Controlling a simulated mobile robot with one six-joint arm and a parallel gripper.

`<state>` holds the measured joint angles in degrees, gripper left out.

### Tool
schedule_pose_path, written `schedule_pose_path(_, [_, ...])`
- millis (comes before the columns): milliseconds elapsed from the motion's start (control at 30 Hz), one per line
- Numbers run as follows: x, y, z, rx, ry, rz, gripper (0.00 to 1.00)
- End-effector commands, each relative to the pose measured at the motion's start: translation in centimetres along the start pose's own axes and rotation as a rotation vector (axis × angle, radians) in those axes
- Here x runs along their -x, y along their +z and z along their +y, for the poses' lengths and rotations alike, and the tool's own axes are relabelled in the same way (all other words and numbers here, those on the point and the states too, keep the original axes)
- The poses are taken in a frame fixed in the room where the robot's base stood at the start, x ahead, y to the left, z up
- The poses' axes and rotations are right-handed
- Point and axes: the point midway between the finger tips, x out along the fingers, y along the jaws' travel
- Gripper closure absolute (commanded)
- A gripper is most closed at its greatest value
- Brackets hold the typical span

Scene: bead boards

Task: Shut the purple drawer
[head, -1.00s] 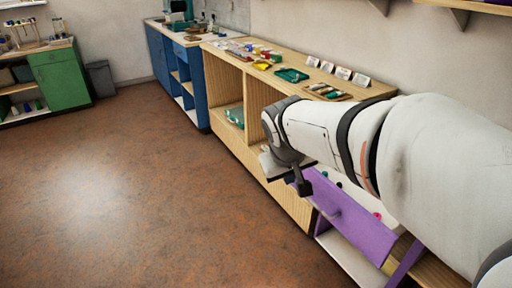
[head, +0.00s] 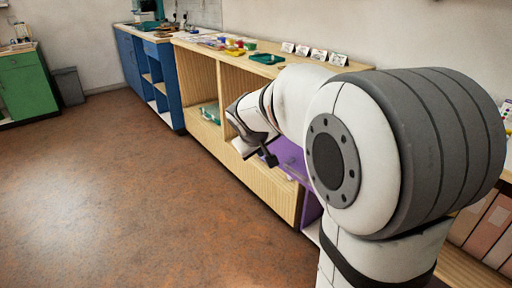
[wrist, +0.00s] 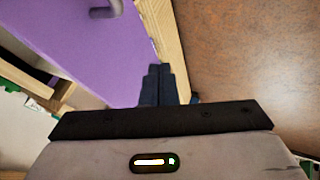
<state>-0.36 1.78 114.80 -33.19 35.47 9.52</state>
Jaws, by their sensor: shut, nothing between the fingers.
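The purple drawer (head: 287,153) shows in the head view only in part, at the front of the wooden cabinet; my arm hides the rest. In the wrist view its flat purple face (wrist: 80,45) fills the upper left, with a grey-purple handle (wrist: 107,9) at the top. How far out the drawer stands cannot be told now. My gripper (head: 270,160) is low in front of the cabinet, beside the drawer. In the wrist view its dark fingers (wrist: 158,72) are together and empty, at the drawer's edge by a wooden strip; contact is unclear.
The wooden cabinet (head: 262,182) has open shelves and a top with a teal tray (head: 267,58) and several small cards. A blue cabinet (head: 165,85) stands further left. The brown floor (head: 110,190) in front is clear.

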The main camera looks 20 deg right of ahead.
Motion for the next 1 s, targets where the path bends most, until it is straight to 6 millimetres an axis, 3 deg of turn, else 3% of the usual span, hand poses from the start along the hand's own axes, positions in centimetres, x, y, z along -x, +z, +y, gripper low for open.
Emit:
schedule_pose_path(33, [-1.5, 0.3, -0.1, -0.001, 0.0, -0.004, 1.0])
schedule_pose_path(133, [-3.4, 0.2, -0.1, 0.0, 0.0, -0.003, 1.0])
schedule_pose_path(300, [-4.3, 0.1, 2.4, -0.003, 0.002, -0.001, 1.0])
schedule_pose_path(500, [-4.8, 0.0, 3.5, -0.001, 0.0, 0.0, 1.0])
schedule_pose_path(1000, [-4.8, -0.2, 3.6, 0.007, -0.004, 0.003, 1.0])
